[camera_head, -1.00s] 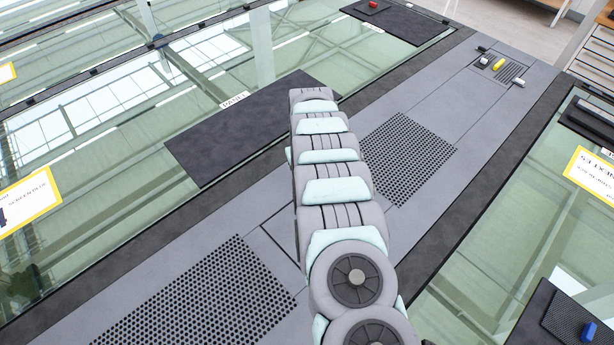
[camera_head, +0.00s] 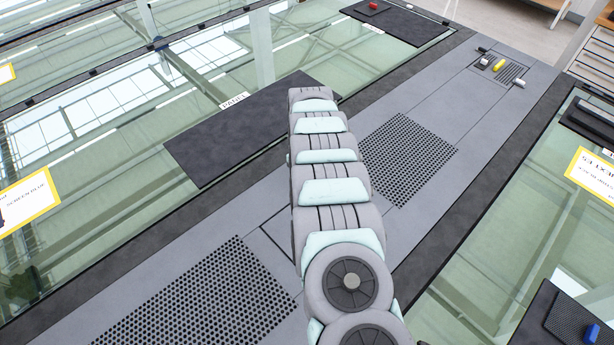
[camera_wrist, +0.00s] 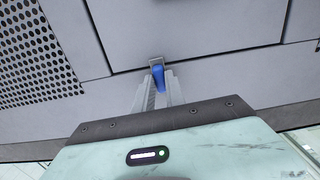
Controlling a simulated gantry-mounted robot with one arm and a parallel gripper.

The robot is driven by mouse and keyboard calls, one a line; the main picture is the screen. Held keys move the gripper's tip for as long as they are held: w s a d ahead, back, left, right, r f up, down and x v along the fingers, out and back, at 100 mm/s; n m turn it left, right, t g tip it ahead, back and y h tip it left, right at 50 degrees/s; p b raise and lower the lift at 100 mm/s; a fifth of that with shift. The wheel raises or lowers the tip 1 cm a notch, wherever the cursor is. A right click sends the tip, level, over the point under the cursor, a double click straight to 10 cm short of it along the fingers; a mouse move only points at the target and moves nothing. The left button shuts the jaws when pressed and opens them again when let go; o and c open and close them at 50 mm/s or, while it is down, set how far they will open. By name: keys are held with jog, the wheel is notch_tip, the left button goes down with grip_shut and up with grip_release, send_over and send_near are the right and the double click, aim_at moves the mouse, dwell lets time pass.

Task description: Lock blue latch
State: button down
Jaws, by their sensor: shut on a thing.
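The blue latch (camera_wrist: 159,80) shows in the wrist view, just below the seam of a grey panel, under a small metal bracket (camera_wrist: 155,61). My gripper (camera_wrist: 158,84) is shut on the blue latch, with one finger on each side of it. The fingers hide part of the latch's sides. In the head view my arm reaches away over the grey deck, and its gripper end is hidden behind the arm. A second blue piece (camera_head: 592,333) sits on a dark pad at the lower right of the head view, apart from the arm.
Perforated panels (camera_head: 205,300) lie in the grey deck (camera_head: 440,75). Glass panes flank it on both sides. A dark plate (camera_head: 240,130) lies left of my arm. A yellow piece (camera_head: 499,65) and a red piece (camera_head: 376,4) are far off.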

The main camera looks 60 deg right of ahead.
jog(key=c, duration=1.4)
grip_release()
notch_tip(320, 180, up, 11)
jog(key=shift+f+b, duration=0.1)
jog(key=shift+b, duration=0.4)
